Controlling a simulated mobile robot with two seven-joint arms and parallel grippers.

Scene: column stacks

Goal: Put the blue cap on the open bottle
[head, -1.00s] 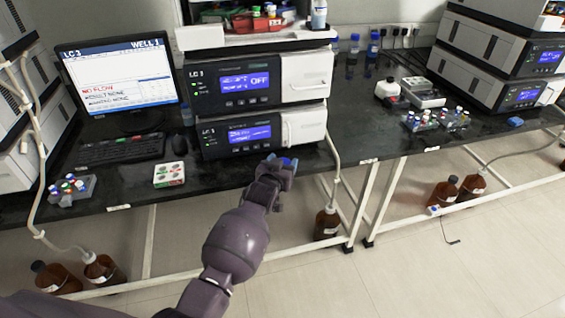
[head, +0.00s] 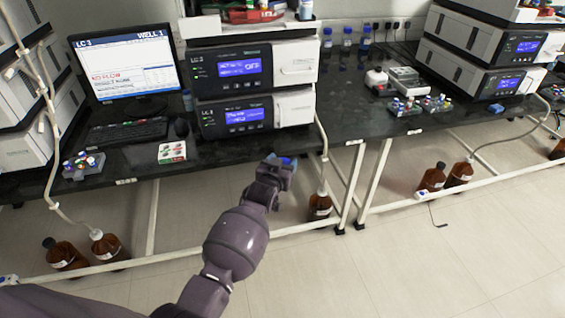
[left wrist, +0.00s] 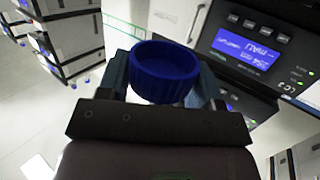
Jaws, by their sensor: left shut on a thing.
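My left gripper (head: 279,170) is shut on the blue cap (left wrist: 165,72). In the left wrist view the ribbed cap sits between the two fingers with its hollow side showing. In the head view only a bit of blue cap (head: 288,161) shows at the fingertips, in front of the bench edge. Several bottles with blue tops stand at the back of the bench, among them one bottle (head: 346,44). I cannot tell which bottle is open. My right gripper is not in view.
The LC 3 instrument stack (head: 250,90) stands on the dark bench (head: 225,152) behind the gripper. A monitor (head: 131,62) and keyboard (head: 124,133) are at left. Vial racks (head: 405,107) stand at right. Brown bottles (head: 432,177) stand below the bench. Bare floor lies in front.

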